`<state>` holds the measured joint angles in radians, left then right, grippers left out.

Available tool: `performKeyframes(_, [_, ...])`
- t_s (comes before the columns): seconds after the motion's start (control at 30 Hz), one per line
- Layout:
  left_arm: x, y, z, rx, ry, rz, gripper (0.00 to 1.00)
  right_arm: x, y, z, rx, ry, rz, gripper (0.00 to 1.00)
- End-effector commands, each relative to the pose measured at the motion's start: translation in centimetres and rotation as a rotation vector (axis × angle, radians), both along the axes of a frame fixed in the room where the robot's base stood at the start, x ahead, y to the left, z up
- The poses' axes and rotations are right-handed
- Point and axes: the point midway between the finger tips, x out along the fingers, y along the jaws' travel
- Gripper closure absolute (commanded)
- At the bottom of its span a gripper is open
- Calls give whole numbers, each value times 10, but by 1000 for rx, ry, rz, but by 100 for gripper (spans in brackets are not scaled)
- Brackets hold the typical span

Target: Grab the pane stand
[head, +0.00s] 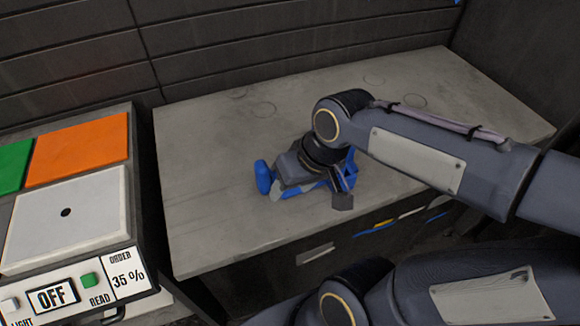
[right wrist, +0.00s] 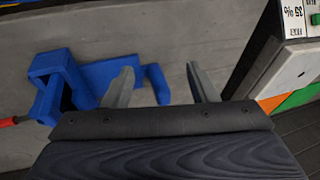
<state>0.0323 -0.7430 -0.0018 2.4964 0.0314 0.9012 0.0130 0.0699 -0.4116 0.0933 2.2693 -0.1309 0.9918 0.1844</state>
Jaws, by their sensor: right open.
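The blue pane stand (head: 264,177) lies on the grey worktop, partly hidden under my right gripper (head: 312,190). In the right wrist view the stand shows as a flat blue plate with a blue block (right wrist: 55,75) at the left and a rounded blue end (right wrist: 158,84). My right gripper (right wrist: 162,86) is open, its two grey fingers apart. The rounded blue end shows between the fingers, and the left finger overlaps the plate in the picture. I cannot tell whether the fingers touch it. My left gripper is not in view.
The grey worktop (head: 220,205) is mostly clear around the stand. At the left is a box (head: 70,225) with green, orange and white panels, an OFF display and "ORDER 35 %". A slatted wall stands behind. A red-tipped part (right wrist: 8,121) shows at the wrist view's left edge.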

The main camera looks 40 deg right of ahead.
Motion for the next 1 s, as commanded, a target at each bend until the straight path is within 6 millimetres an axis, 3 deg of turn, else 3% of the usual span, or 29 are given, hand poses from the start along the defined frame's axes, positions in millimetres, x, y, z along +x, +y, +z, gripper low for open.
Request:
performKeyframes(0.33, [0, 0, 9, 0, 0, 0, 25, 58, -7, 1, -96, 153, -8, 47])
performKeyframes(0.6, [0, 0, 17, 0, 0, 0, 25, 120, -5, -17, -176, 279, -30, 47])
performKeyframes(0.73, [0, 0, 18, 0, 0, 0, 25, 132, -4, -24, -189, 300, -37, 47])
performKeyframes(1.0, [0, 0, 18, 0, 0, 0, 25, 131, -5, -52, -191, 305, -39, 47])
